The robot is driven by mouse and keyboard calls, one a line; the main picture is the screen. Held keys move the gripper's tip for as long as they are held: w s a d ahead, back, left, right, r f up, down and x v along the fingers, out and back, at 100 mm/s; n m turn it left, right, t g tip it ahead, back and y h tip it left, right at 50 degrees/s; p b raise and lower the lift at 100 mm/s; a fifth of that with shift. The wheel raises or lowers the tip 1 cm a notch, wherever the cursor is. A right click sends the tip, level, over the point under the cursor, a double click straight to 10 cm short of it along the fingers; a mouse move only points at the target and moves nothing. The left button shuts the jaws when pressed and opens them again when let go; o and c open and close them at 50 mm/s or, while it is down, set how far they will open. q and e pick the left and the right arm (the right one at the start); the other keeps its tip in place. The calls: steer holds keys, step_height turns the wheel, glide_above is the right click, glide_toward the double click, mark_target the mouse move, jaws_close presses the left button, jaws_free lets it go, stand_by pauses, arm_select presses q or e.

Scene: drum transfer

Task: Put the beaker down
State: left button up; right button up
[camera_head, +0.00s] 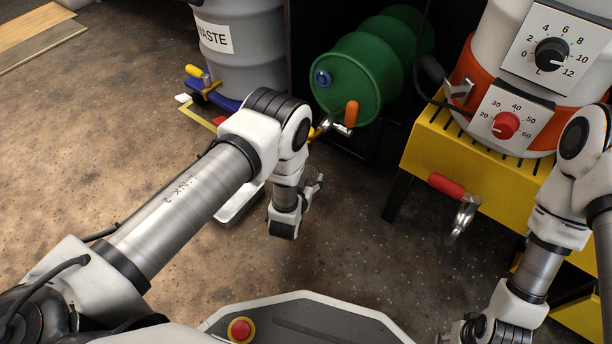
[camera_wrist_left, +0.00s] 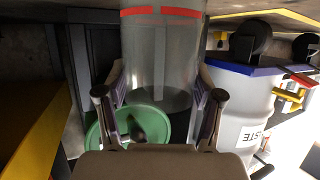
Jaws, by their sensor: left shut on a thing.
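In the left wrist view, a clear grey cylinder with a red band, which looks like the beaker (camera_wrist_left: 160,50), stands between the two fingers of my left gripper (camera_wrist_left: 160,85). The fingers are shut on its sides. I cannot tell whether its base touches anything. In the head view my left gripper (camera_head: 314,182) is mostly behind my own wrist, low in front of the green drum, and the beaker is hidden there. My right gripper (camera_head: 462,332) shows only partly at the bottom edge; its fingers are not clear.
A green drum (camera_head: 345,80) lies on its side with a tap. A grey waste drum (camera_head: 243,60) stands left of it. A yellow stand (camera_head: 450,160) carries an orange-and-white vessel with dials (camera_head: 505,65). A white flat object (camera_head: 238,207) lies partly behind my left arm. Floor at left is clear.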

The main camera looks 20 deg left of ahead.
arm_select(q)
steer(key=shift+f, duration=0.3)
arm_select(e)
steer(key=shift+f, duration=0.15)
arm_select(q)
steer(key=o, duration=1.1)
steer(key=shift+r, duration=0.1)
steer(key=shift+r, duration=0.1)
steer(key=shift+s+r, duration=0.15)
steer(key=shift+r, duration=0.1)
steer(key=p+v, duration=0.7)
steer(key=v, duration=0.4)
steer(key=shift+s, duration=0.35)
arm_select(e)
step_height(320, 180, up, 8)
steer(key=s, duration=0.2)
steer(key=shift+f, duration=0.2)
